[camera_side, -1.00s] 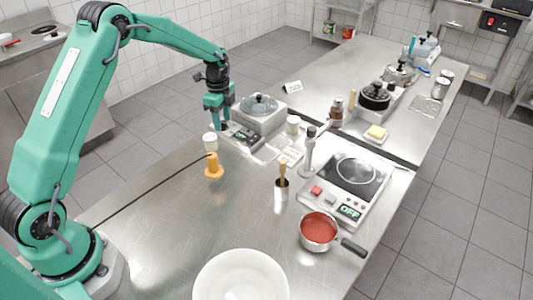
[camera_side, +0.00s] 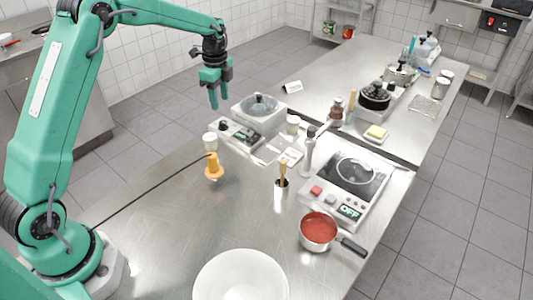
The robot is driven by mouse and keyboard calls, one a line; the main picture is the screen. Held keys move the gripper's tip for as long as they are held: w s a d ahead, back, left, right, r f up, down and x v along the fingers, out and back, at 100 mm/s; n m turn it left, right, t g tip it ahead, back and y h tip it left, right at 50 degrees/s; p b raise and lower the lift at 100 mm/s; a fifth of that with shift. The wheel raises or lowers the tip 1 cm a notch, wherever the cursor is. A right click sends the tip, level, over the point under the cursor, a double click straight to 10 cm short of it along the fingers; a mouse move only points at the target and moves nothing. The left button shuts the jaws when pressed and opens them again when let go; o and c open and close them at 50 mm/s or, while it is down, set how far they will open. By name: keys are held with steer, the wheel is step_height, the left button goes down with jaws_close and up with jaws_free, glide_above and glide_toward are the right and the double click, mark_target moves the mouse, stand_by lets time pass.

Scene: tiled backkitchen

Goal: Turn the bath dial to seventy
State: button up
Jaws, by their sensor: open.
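The bath (camera_side: 270,122) is a pale box with a lidded round pot on top, standing left of centre. Its control panel (camera_side: 234,134) faces the front left, with a small dark dial (camera_side: 223,126) at the left end and a small display beside it. The dial's setting and the display's reading are too small to read. My gripper (camera_side: 220,101) points down with its fingers apart and empty. It is raised above and behind the dial in the picture, clear of the panel.
A white cup (camera_side: 210,142) and an orange tool (camera_side: 214,167) stand in front of the panel. A white jar (camera_side: 292,124) is right of the bath. A hotplate (camera_side: 350,180) and saucepan (camera_side: 318,230) are farther right. The steel counter (camera_side: 160,215) is bare at front left.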

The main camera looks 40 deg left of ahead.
mark_target(222, 122)
steer(key=shift+n, duration=0.3)
steer(key=n, duration=0.4)
steer(key=shift+f, duration=0.1)
steer(key=n, duration=1.2)
steer(key=shift+f, duration=0.1)
steer(key=shift+f, duration=3.95)
